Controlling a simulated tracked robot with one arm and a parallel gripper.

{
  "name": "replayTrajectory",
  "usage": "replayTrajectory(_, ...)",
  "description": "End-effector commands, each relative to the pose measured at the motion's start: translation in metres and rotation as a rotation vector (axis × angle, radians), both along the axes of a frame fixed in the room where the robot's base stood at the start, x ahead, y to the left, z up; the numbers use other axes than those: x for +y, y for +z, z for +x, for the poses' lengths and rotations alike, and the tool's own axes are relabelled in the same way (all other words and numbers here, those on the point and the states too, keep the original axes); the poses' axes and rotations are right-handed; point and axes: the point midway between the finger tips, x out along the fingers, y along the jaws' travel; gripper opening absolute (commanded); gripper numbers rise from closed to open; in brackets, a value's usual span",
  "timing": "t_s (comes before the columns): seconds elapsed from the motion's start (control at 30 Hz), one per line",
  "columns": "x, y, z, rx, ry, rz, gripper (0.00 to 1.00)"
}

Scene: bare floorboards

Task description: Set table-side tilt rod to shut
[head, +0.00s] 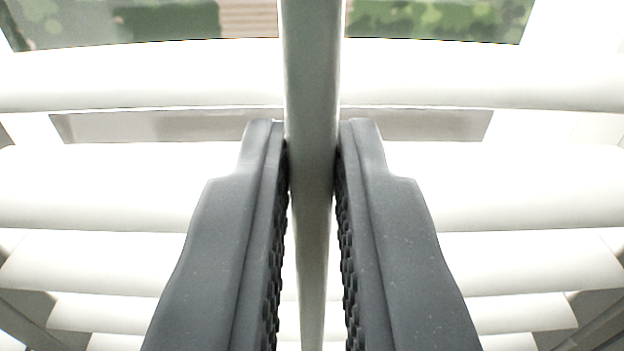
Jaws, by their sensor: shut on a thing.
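A pale grey tilt rod (312,70) hangs down the middle of the head view, in front of a white blind. My gripper (312,150) has its two dark grey fingers on either side of the rod, and their tips press on it. The rod runs on down between the fingers. The blind's white slats (130,185) lie across the view behind the rod. Gaps show between the upper slats, so they are at least partly open. The rod's top and lower end are out of view.
Through the gap at the top, a window (430,20) shows green plants and a brownish patch outside. The slats are close behind my fingertips. Greyish frame parts show at the lower left and lower right corners. No table is in view.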

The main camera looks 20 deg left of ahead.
Motion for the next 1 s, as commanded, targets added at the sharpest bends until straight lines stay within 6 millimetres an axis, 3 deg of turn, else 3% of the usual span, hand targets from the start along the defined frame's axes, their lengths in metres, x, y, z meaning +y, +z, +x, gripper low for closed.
replayTrajectory(0.3,0.000,0.036,0.000,-0.003,0.000,0.000,0.00)
replayTrajectory(0.67,0.000,0.038,0.000,-0.009,0.000,0.002,0.00)
replayTrajectory(0.7,0.000,0.039,0.000,-0.009,0.000,0.002,0.22)
replayTrajectory(0.73,0.000,0.038,0.000,-0.009,0.000,0.002,0.30)
replayTrajectory(1.0,-0.001,0.036,0.000,-0.004,-0.001,0.000,0.33)
